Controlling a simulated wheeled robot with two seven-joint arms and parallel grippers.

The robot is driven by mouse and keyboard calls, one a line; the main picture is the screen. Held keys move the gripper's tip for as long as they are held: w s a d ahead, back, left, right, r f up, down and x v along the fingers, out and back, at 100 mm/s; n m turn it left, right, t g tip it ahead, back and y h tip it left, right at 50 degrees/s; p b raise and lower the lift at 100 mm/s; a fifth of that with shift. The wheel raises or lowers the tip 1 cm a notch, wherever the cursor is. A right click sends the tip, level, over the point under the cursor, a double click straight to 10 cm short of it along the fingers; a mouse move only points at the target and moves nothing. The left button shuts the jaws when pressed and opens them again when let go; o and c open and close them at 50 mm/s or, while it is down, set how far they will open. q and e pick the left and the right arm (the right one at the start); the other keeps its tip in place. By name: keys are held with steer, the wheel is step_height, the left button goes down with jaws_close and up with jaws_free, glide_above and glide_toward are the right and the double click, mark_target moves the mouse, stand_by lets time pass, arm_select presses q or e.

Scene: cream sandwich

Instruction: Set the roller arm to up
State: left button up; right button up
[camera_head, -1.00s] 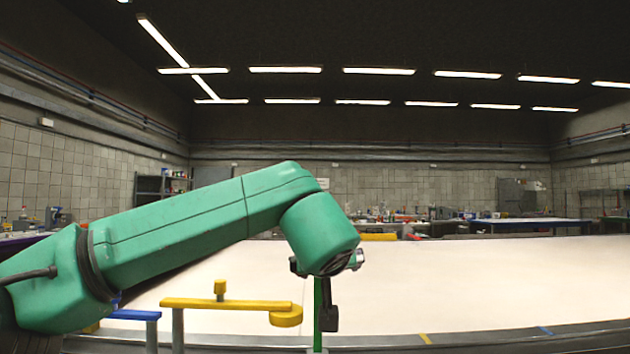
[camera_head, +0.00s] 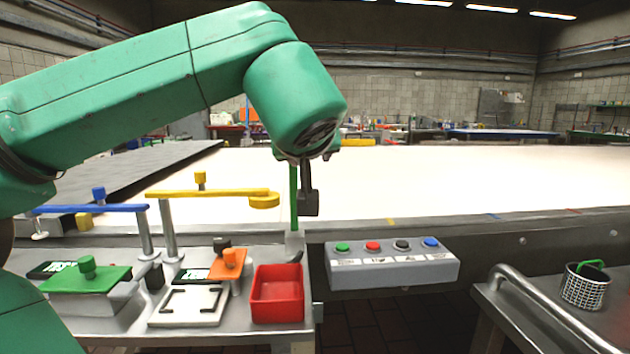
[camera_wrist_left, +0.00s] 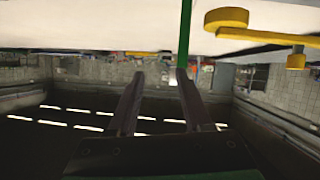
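A yellow arm (camera_head: 222,193) with a rounded end and a knob lies level on a grey post. A blue arm (camera_head: 92,209) with a knob lies level left of it. A thin green bar (camera_head: 293,195) stands upright at the workbench's far right corner. I cannot tell which is the roller arm. My left gripper (camera_head: 308,203) points down beside the green bar. The left wrist view shows its fingers (camera_wrist_left: 160,75) apart, with nothing held. The green bar (camera_wrist_left: 186,35) passes near one fingertip there; contact is unclear. My right gripper is out of view.
The workbench holds a green-topped block (camera_head: 88,278), a white plate (camera_head: 188,306), an orange block (camera_head: 229,264) and a red bin (camera_head: 277,294). A button box (camera_head: 392,264) stands right of it. A mesh cup (camera_head: 584,287) sits far right. A pale conveyor (camera_head: 450,180) stretches behind.

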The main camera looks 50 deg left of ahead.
arm_select(q)
steer(key=s+d+p, duration=0.1)
steer(key=s+d, duration=0.6)
steer(key=d, duration=0.2)
steer(key=shift+d+f, duration=0.25)
steer(key=shift+f, duration=0.2)
stand_by(0.3)
steer(key=shift+p, duration=0.4)
